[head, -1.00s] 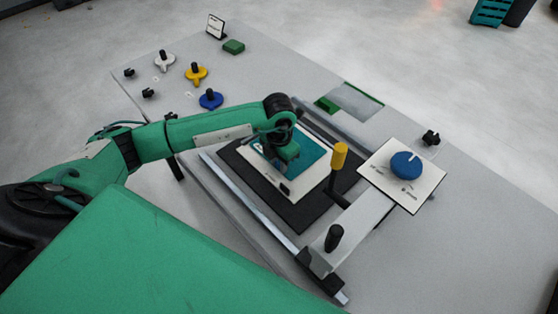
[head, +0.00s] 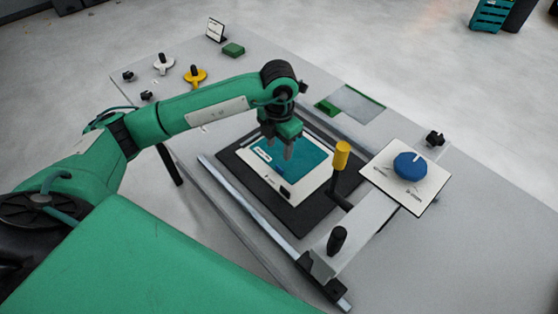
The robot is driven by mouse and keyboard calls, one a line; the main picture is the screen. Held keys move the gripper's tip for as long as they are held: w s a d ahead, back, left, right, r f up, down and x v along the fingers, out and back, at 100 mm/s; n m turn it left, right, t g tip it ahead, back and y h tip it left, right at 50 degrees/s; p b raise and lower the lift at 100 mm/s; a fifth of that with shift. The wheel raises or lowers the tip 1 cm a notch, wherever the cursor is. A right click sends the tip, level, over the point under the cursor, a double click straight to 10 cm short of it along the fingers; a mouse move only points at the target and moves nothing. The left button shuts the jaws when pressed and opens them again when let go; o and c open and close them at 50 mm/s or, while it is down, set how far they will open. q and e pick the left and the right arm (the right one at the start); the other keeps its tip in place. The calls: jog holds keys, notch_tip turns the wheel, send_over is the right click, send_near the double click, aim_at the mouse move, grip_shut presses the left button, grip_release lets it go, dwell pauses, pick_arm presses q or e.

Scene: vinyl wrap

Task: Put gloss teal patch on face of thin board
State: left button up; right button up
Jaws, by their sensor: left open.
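The teal patch (head: 305,167) lies flat on the white face of the thin board (head: 292,195). The board rests on a black mat (head: 312,213) in the middle of the table. My left gripper (head: 289,156) is above the patch, fingers pointing down, open and holding nothing that I can see. It covers part of the patch's upper left. My right gripper is not in view.
A press-like frame with a metal rail (head: 250,215), a yellow-topped lever (head: 341,155) and a black knob (head: 337,238) stands around the mat's right and front. A blue dial (head: 410,166) sits on a white panel. White (head: 163,64) and yellow (head: 195,76) knobs stand at the back left.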

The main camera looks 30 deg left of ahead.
pick_arm(q)
notch_tip(320, 180, up, 4)
jog(key=shift+f+b, duration=0.1)
jog(key=shift+b, duration=0.2)
dwell(0.4)
